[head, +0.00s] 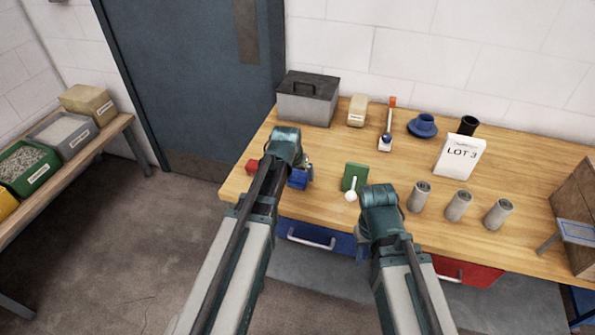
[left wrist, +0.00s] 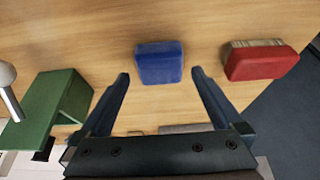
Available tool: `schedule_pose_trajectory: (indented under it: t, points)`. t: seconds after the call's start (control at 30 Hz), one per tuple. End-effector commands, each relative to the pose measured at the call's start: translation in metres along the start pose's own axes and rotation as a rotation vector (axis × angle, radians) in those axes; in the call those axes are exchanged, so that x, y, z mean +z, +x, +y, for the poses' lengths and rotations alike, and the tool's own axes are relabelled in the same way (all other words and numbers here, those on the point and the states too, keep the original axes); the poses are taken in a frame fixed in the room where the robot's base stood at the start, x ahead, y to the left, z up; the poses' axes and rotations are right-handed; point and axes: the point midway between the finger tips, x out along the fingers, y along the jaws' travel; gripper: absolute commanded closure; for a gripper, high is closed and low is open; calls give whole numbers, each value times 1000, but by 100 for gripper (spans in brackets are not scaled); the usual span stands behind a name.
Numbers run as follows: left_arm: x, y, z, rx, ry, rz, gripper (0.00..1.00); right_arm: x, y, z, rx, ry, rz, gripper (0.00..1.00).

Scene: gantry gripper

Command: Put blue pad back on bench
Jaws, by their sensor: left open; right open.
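The blue pad (head: 298,179) is a small block at the left front of the wooden bench (head: 330,215), and it appears to lie on the bench top. It also shows in the left wrist view (left wrist: 158,63). My left gripper (left wrist: 160,76) is open and empty above the bench, its fingertips apart on either side of the near end of the pad; in the head view my left gripper (head: 306,166) is partly hidden by its own wrist. My right gripper (head: 363,244) is open near the bench's front edge, its fingers mostly hidden by the wrist.
A red block (left wrist: 262,61) with a tan bristly side lies beside the pad. Several grey cylinders (head: 459,205) and a LOT 3 card (head: 460,158) are farther right.

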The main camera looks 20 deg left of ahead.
Motion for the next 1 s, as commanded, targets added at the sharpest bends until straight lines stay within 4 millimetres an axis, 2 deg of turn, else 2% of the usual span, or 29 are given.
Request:
schedule_pose_trajectory:
  t: [0.03, 0.4, 0.6, 0.77, 0.87, 0.97, 1.0]
  points:
    - [-2, -15, 0, 0, 0, 0, 0, 1, -14, 1, 0, 0, 0, 50]
    - [-2, -77, 0, 0, 0, 0, 0, 4, -71, 7, 0, -1, 0, 50]
    - [-1, -94, 0, 0, 0, 0, 0, 5, -86, 8, 0, -2, 0, 50]
    - [0, -94, 0, 0, 1, -1, 0, 5, -87, 8, 0, -2, 0, 50]
    - [14, -96, 17, 7, 26, -33, 0, 5, -86, 8, 0, -2, 0, 50]
    - [49, -104, 56, 15, 93, -122, 0, 5, -86, 8, 0, -2, 0, 50]
    - [67, -109, 73, 15, 126, -166, 0, 5, -86, 8, 0, -2, 0, 50]
